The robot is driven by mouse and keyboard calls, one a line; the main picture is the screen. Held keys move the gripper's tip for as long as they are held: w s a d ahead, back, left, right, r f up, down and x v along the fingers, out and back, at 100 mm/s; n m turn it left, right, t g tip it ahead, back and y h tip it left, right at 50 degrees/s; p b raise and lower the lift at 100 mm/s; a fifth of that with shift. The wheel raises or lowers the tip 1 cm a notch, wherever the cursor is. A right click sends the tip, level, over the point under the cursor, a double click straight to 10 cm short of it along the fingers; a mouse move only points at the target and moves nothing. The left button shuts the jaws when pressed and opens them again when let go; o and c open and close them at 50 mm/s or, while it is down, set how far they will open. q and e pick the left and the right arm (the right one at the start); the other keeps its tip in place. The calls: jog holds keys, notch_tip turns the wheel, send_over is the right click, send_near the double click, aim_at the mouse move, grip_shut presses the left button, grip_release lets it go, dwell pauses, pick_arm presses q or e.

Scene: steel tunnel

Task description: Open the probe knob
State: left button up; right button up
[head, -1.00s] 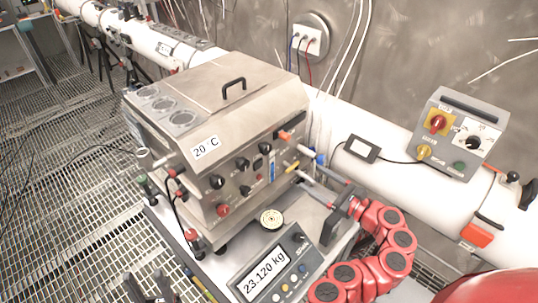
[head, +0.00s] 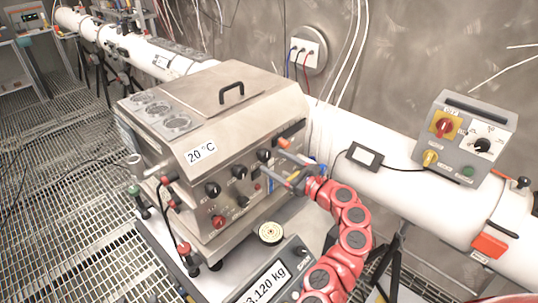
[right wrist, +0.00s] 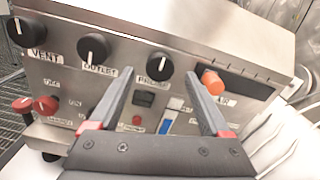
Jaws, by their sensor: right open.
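The probe knob (right wrist: 160,65) is a round black knob with a white pointer line, labelled PROBE, on the front of a steel box. In the head view the same knob (head: 264,155) is the right one of the black upper knobs. My right gripper (head: 273,164) is open in front of it. In the right wrist view its fingertips (right wrist: 160,75) are to either side of the knob. The jaws are not closed on the knob, and I cannot tell how far they are from the panel. My left gripper is not in view.
An outlet knob (right wrist: 92,47) is left of the probe knob, and an orange knob (right wrist: 212,81) is to its right. The steel box (head: 230,130) stands behind a scale (head: 270,285). A white pipe (head: 400,185) runs along the wall.

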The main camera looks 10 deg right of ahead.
aim_at(267, 157)
jog(key=shift+p+x, duration=0.3)
jog(key=shift+x, duration=1.35)
